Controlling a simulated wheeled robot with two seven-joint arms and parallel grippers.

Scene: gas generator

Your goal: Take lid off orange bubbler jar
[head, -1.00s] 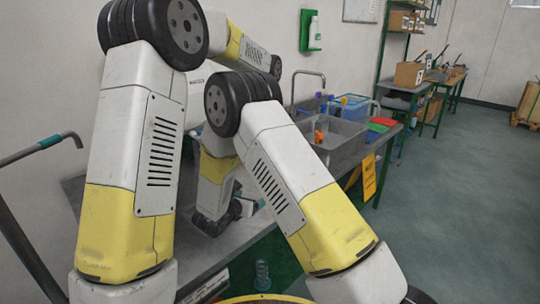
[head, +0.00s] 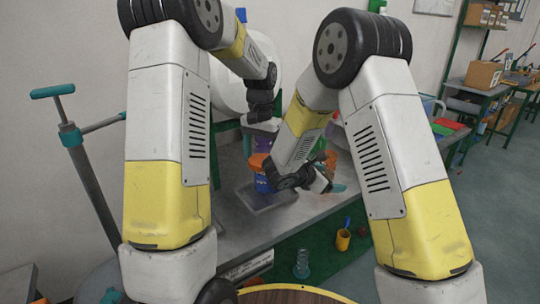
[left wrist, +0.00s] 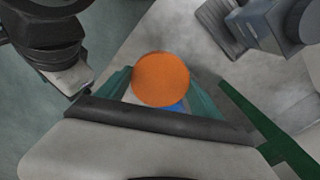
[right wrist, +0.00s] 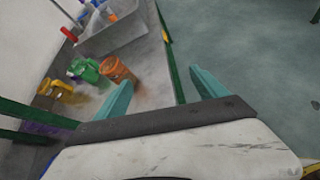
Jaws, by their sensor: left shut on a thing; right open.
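A round orange lid (left wrist: 160,79) sits between the teal fingers of my left gripper (left wrist: 160,92) in the left wrist view, with a bit of blue below it. In the head view an orange top (head: 258,161) shows over a blue body (head: 264,184), near the left arm's end. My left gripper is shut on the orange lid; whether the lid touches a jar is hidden. My right gripper (right wrist: 158,90) is open and empty; it also shows in the head view (head: 330,187). An orange jar (right wrist: 117,70) stands on the bench beyond its left finger.
A green jug (right wrist: 86,70), a yellow jar (right wrist: 62,88) and a grey sink (right wrist: 112,35) are close to the orange jar. A grey tray (head: 270,200) lies on the bench. A yellow cup (head: 343,239) stands lower, right of the bench. The floor at right is clear.

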